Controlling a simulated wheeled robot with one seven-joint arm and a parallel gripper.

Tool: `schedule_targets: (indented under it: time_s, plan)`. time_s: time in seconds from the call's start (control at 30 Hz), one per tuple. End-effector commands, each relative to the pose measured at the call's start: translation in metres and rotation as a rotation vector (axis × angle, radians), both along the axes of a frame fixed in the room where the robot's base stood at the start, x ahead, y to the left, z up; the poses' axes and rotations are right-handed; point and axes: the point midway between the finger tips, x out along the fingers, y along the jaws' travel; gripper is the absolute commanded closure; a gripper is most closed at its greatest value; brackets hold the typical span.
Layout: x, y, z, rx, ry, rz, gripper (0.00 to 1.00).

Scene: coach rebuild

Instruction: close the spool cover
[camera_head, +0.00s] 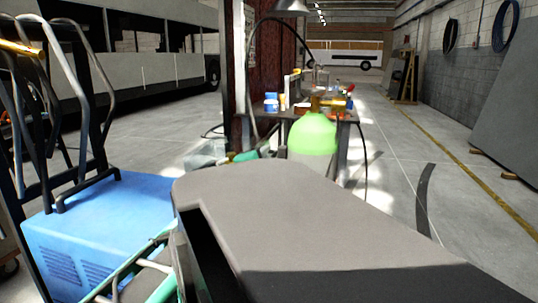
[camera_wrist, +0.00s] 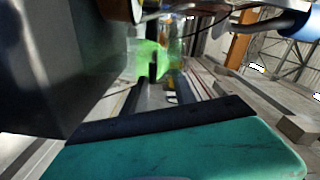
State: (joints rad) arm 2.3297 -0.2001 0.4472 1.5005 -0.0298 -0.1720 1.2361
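A large grey, flat-topped panel (camera_head: 290,210) with a rounded far corner fills the foreground of the head view. It may be the spool cover, but I cannot be sure. A dark gap (camera_head: 208,250) runs along its left side. In the wrist view a teal-green casing (camera_wrist: 190,148) with a black edge strip (camera_wrist: 165,122) lies across the bottom. A big dark grey block (camera_wrist: 60,65) fills the left side close to the camera. My gripper's fingers cannot be made out clearly in the wrist view, and the head view does not show them.
A blue machine (camera_head: 105,225) with bent metal handles (camera_head: 85,105) stands at the left. A green-topped cylinder (camera_head: 312,135) stands beyond the panel, before a cluttered workbench (camera_head: 344,125). The floor (camera_head: 400,165) to the right is mostly open, up to a leaning grey board (camera_head: 515,95).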

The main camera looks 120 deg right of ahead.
Motion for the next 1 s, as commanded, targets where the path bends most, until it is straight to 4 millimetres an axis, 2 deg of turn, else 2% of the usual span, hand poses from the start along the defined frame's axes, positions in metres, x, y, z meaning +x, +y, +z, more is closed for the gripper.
schedule_targets:
  time_s: [0.1,0.23,0.67,0.77,1.0]
  plan:
    - [0.016,0.018,0.004,-0.002,0.002,0.0,0.67]
    - [0.027,0.03,0.002,-0.001,0.001,0.0,0.67]
    - [0.029,0.032,0.0,0.0,0.0,0.0,0.67]
    - [0.029,0.032,0.011,0.0,0.0,0.0,0.67]
    - [0.029,0.032,0.057,0.0,0.0,0.0,0.67]
